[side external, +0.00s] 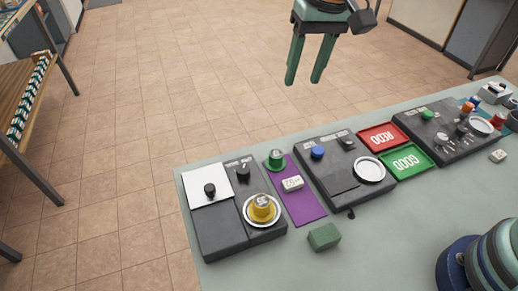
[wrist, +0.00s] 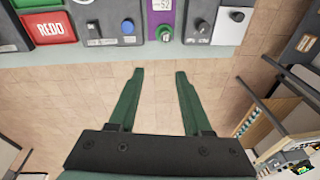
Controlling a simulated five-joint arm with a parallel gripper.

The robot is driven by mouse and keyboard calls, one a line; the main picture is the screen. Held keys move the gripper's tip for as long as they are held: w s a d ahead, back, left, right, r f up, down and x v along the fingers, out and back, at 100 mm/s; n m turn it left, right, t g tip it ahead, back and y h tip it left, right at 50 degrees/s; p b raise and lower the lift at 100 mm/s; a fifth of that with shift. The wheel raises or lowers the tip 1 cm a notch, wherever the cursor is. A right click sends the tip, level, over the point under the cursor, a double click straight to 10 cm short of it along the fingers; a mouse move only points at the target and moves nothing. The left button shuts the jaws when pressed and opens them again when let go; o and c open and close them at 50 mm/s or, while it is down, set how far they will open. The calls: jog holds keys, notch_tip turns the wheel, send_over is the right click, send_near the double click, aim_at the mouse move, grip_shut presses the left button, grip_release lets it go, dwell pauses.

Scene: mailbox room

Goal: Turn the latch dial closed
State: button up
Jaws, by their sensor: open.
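My gripper (side external: 304,80) hangs in the air above the floor, beyond the table's far edge, open and empty. In the wrist view its two green fingers (wrist: 160,72) are spread apart, with only floor between them. A black knob (side external: 209,189) stands on a white plate on the left grey panel; it also shows in the wrist view (wrist: 237,16). A second black knob (side external: 242,173) stands beside it, also in the wrist view (wrist: 203,27). I cannot tell which knob is the latch dial. The gripper touches neither.
A yellow piece (side external: 263,207) sits on a white dish. A purple strip (side external: 305,205) carries a green knob (side external: 276,158). A middle panel (side external: 330,180), red REDO tray (side external: 375,135) and green GOOD tray (side external: 408,168) stand right. A green block (side external: 324,237) lies near the front.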

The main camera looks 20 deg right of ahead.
jog(key=g, duration=0.1)
send_over(244, 169)
notch_tip(244, 169, down, 7)
jog(key=shift+h, duration=0.3)
notch_tip(244, 169, down, 12)
jog(key=shift+f, duration=0.25)
grip_shut()
